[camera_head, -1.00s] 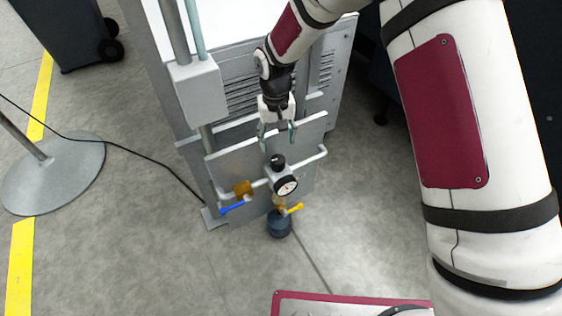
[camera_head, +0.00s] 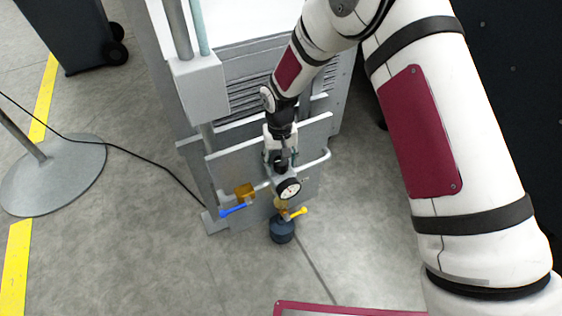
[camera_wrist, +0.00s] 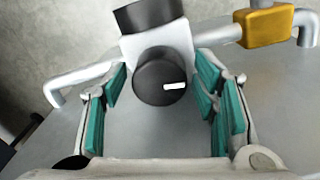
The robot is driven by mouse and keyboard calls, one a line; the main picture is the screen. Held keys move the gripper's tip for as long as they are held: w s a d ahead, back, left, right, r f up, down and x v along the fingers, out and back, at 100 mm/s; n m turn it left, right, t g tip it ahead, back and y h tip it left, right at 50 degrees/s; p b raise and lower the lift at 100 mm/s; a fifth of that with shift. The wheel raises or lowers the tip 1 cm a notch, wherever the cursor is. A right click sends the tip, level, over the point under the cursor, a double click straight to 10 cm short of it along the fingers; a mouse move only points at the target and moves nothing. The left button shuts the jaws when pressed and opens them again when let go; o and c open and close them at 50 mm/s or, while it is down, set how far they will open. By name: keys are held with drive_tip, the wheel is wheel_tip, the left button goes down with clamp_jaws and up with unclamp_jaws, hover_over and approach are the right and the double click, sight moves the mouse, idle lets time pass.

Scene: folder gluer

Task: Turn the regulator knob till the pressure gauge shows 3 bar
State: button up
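The regulator knob (camera_wrist: 160,76) is black and round, with a white mark pointing right in the wrist view. In the head view it is mostly hidden by my gripper (camera_head: 281,160). The pressure gauge (camera_head: 289,189) has a white dial and black rim just below the knob; its needle is too small to read. In the wrist view only the gauge's dark body (camera_wrist: 148,16) shows, not its face. My gripper's teal-padded fingers (camera_wrist: 160,80) are open, one on each side of the knob, with visible gaps to it.
A grey panel (camera_head: 228,165) stands behind the regulator. A silver pipe carries a brass block (camera_head: 245,191) and a blue lever (camera_head: 232,211) at left. A yellow lever (camera_head: 298,212) and dark bowl (camera_head: 282,231) sit below the gauge.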

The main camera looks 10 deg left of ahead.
sight(280, 160)
drive_tip(key=c, duration=0.8)
drive_tip(key=shift+n+p, duration=0.35)
drive_tip(key=shift+n, duration=0.45)
drive_tip(key=o, duration=1.1)
drive_tip(key=shift+o, duration=0.2)
wheel_tip(280, 160, up, 12)
